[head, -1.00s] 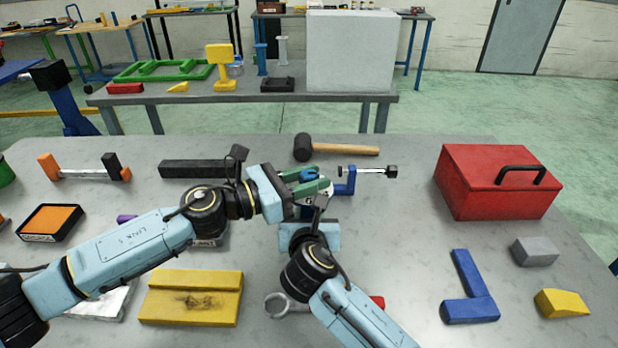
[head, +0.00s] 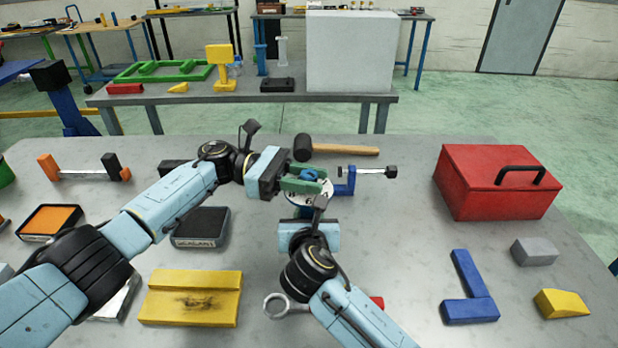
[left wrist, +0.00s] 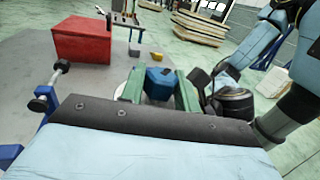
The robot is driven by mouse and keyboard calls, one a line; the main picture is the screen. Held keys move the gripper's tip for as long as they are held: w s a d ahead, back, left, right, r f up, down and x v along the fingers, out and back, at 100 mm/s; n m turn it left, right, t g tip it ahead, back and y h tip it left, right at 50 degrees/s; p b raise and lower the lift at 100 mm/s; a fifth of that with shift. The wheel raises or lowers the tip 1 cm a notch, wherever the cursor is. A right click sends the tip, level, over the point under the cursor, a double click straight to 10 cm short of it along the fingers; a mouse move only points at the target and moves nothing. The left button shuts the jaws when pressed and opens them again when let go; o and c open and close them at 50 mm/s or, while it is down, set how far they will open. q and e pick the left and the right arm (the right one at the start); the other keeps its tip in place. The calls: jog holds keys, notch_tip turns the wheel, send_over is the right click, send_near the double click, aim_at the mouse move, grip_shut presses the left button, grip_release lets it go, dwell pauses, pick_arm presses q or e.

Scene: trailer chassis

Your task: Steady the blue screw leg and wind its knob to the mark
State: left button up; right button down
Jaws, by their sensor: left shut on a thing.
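The blue knob (head: 311,174) of the screw leg stands above a white dial (head: 322,191) with dark marks. My left gripper (head: 306,180) comes in from the left, its green fingers shut on the knob. The left wrist view also shows the blue knob (left wrist: 160,82) between the two green fingers. My right gripper (head: 310,213) is just below the dial, on the near side of the leg. Its fingertips and the leg's lower part are mostly hidden, so its grip cannot be told.
A blue clamp (head: 350,180) with a black-ended screw is close right of the dial. A mallet (head: 340,150) lies behind. A red toolbox (head: 490,185) stands right, a dark tin (head: 201,228) and a yellow block (head: 190,305) left.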

aim_at(310, 174)
pick_arm(q)
jog(key=shift+s+f+m+g+y, duration=0.1)
jog(key=shift+f+m+g+y, duration=0.15)
jog(key=shift+g, duration=0.25)
jog(key=shift+s+f+m+g+y, duration=0.1)
jog(key=shift+m+g+y, duration=0.05)
jog(key=shift+m+g, duration=0.3)
jog(key=o, duration=0.7)
jog(key=shift+r, duration=0.1)
jog(key=shift+w+r, duration=0.1)
jog(key=shift+r, duration=0.5)
notch_tip(310, 174, up, 9)
jog(key=shift+f, duration=0.1)
jog(key=shift+o, duration=0.3)
